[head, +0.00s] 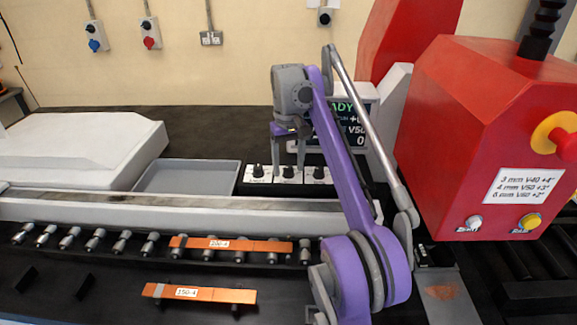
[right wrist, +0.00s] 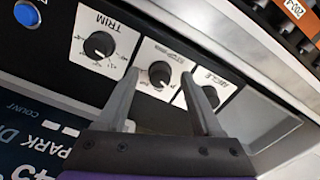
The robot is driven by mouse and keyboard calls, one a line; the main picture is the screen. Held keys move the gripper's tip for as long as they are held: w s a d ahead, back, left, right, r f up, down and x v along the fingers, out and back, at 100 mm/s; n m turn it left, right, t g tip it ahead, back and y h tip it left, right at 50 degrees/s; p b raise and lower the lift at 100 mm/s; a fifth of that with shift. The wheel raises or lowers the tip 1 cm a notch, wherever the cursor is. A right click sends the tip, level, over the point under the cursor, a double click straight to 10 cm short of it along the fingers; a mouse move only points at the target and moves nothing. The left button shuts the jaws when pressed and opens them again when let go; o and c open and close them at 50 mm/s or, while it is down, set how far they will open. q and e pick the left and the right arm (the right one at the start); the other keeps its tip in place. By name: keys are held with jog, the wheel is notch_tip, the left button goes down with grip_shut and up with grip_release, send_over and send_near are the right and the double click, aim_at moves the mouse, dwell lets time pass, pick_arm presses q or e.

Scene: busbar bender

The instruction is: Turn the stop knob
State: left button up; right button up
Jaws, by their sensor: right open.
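Three black knobs on white plates stand in a row on the machine's front panel. The middle knob (head: 289,171) also shows in the right wrist view (right wrist: 160,73); its small label is hard to read but looks like the stop label. The knob labelled TRIM (right wrist: 100,45) is to its left there, and the third knob (right wrist: 210,96) to its right is partly hidden by a finger. My right gripper (head: 289,162) points down at the middle knob, open, with one fingertip on each side of it in the right wrist view (right wrist: 158,77). Contact cannot be told. My left gripper is out of view.
A display screen (head: 348,128) stands behind the knobs, partly hidden by my arm. A red control box (head: 470,130) is at the right. A grey tray (head: 187,177) lies left of the knobs. Copper bars (head: 215,244) lie in front.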

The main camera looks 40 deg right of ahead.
jog(key=shift+c, duration=0.3)
grip_shut()
